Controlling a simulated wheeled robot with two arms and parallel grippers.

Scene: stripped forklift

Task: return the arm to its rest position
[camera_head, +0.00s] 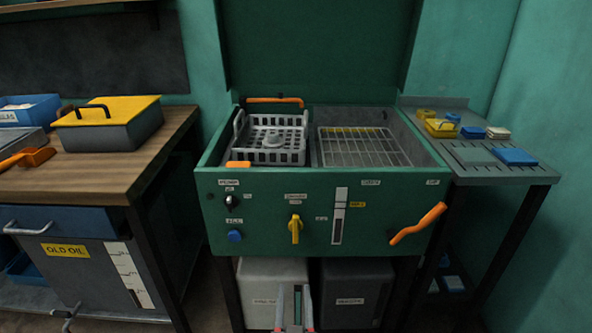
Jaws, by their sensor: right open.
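My right gripper (294,306) shows at the bottom edge of the head view, low in front of the green washing station. Its two thin fingers point up and stand apart, with nothing between them that I can make out. Behind it is the pale container (262,277) under the station. Most of my right arm is out of the picture. My left gripper is not in view.
The green station (265,215) holds a grey basket (270,140) and a wire rack (362,148). An orange handle (418,223) juts from its front right. A wooden bench (95,172) stands left, a grey side table (490,172) right. Dark floor lies between.

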